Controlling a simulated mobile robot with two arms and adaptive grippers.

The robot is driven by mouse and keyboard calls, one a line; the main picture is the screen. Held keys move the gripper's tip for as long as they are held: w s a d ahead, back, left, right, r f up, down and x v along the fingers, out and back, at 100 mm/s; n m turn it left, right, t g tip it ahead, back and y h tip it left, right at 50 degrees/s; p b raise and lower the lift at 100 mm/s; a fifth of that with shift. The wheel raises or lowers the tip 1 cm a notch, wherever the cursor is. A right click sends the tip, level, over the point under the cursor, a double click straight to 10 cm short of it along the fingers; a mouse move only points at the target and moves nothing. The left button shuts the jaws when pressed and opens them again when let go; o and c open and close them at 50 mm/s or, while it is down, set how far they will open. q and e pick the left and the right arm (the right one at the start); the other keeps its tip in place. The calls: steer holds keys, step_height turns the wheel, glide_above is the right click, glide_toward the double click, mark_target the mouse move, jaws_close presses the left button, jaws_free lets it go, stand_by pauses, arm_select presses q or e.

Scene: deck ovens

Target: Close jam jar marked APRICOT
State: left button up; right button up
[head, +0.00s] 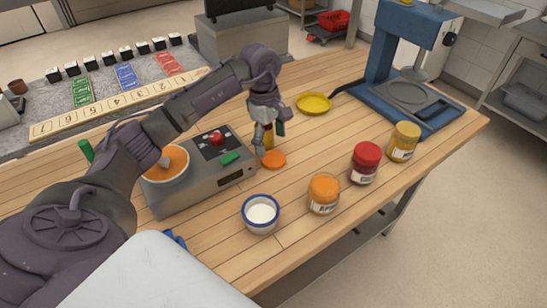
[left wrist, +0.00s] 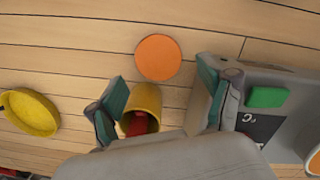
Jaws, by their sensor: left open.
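The jar marked APRICOT (head: 324,195) stands upright on the wooden table. It is orange, its label is partly legible, and I cannot tell whether its top is covered. A flat orange disc, like a lid (head: 273,160), lies on the table between the jar and the grey appliance; it also shows in the left wrist view (left wrist: 158,57). My left gripper (head: 270,138) is open above the table just behind the disc. In the left wrist view its fingers (left wrist: 162,98) are spread either side of a yellow cup-like thing (left wrist: 146,97) with red inside. My right gripper is out of view.
A red jar (head: 365,163) and a yellow jar (head: 403,142) stand right of the apricot jar, a blue-rimmed bowl (head: 261,214) left of it. The grey appliance (head: 203,192) is close beside my gripper. A yellow dish (head: 314,104) and a blue press (head: 400,60) are behind.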

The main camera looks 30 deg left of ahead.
mark_target(273, 158)
arm_select(q)
steer(key=shift+w+d+f+p, duration=0.1)
steer(key=shift+f+p, duration=0.35)
steer(key=shift+f, duration=0.85)
steer(key=shift+w+d+f+p, duration=0.1)
steer(key=shift+f+p, duration=0.35)
steer(key=shift+f, duration=0.8)
steer(key=c, duration=0.5)
